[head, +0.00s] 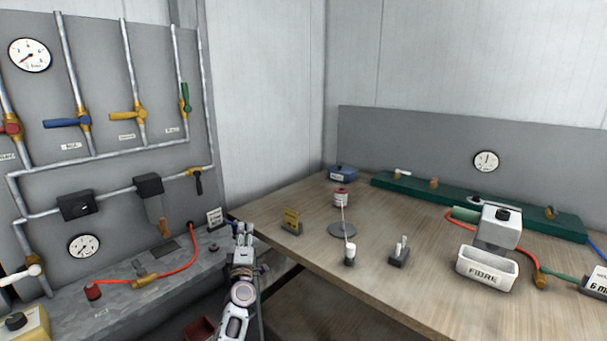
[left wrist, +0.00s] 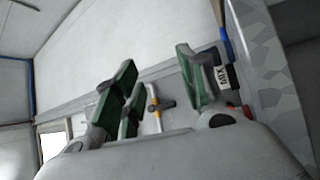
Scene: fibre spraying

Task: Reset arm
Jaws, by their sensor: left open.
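My left gripper (head: 243,232) is raised near the gap between the grey metal bench and the wooden table in the head view. It points up and away from me. In the left wrist view its green-padded fingers (left wrist: 158,92) stand apart, with nothing held between them. A yellow and grey fitting shows in the background between the fingers. My right gripper is not seen in either view.
At left, a pipe panel carries coloured valve handles and gauges (head: 30,55). A red hose (head: 180,268) lies on the metal bench. The wooden table (head: 320,265) holds a white FIBRE tray (head: 487,283), a green manifold (head: 460,200), a yellow sign (head: 291,220) and a blue box (head: 342,173).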

